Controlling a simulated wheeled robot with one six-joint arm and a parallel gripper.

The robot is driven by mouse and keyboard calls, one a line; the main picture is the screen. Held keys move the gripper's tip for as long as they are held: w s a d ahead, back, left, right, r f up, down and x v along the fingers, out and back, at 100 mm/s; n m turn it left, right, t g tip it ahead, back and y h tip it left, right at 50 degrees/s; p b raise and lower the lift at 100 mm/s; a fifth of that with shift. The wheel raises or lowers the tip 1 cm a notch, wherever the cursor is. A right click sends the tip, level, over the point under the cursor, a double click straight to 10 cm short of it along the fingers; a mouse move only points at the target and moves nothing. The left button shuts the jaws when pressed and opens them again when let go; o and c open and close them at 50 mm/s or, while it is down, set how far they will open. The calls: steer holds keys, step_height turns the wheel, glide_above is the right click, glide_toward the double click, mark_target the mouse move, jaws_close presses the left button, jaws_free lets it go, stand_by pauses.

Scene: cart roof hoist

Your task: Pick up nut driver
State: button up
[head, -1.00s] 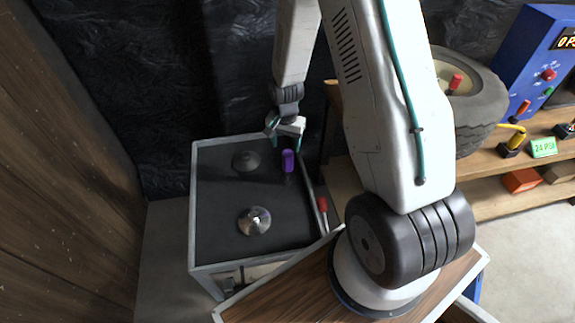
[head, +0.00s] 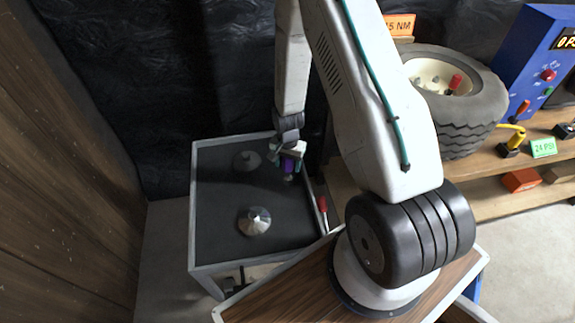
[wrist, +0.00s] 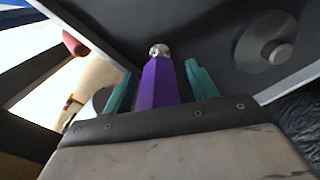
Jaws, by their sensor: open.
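The nut driver (wrist: 158,83) has a purple faceted handle and a silver round end, seen in the wrist view. In the head view its purple handle (head: 288,164) shows over the far right part of the black-topped cart (head: 215,225). My gripper (wrist: 160,88) is open, with one teal finger on each side of the purple handle. A small gap shows between the handle and the fingers in the wrist view. In the head view my gripper (head: 289,163) partly covers the nut driver, and its lower end is hard to make out.
A shelf with a tyre (head: 455,125) and a blue box (head: 540,65) stands right.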

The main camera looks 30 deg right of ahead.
jaws_close()
steer(key=shift+r, duration=0.15)
